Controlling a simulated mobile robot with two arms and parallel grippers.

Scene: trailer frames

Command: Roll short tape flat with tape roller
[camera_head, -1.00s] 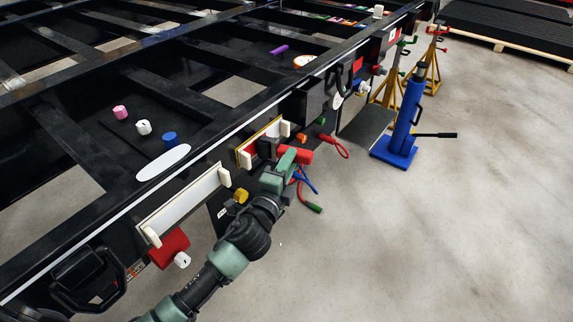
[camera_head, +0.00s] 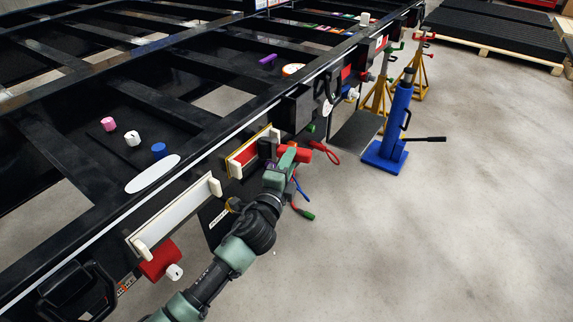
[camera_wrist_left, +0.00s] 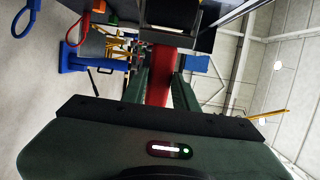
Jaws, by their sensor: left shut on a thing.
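My left gripper (camera_head: 283,160) is shut on a red handle (camera_wrist_left: 160,75), which shows between its green fingers in the left wrist view. The handle's red end (camera_head: 302,150) sticks out to the right in the head view. A dark block (camera_head: 267,148), seemingly the tape roller's head, is at the fingers' front, against or just before a short red strip (camera_head: 246,157) edged in yellow on the trailer's side. I cannot tell whether they touch. White end pieces (camera_head: 235,169) flank the strip. My right gripper is not in view.
A longer white strip (camera_head: 180,212) with white end pieces is to the left on the trailer frame (camera_head: 60,235). A red cylinder (camera_head: 160,260) hangs below it. Coloured hoses (camera_head: 303,212) hang near my gripper.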

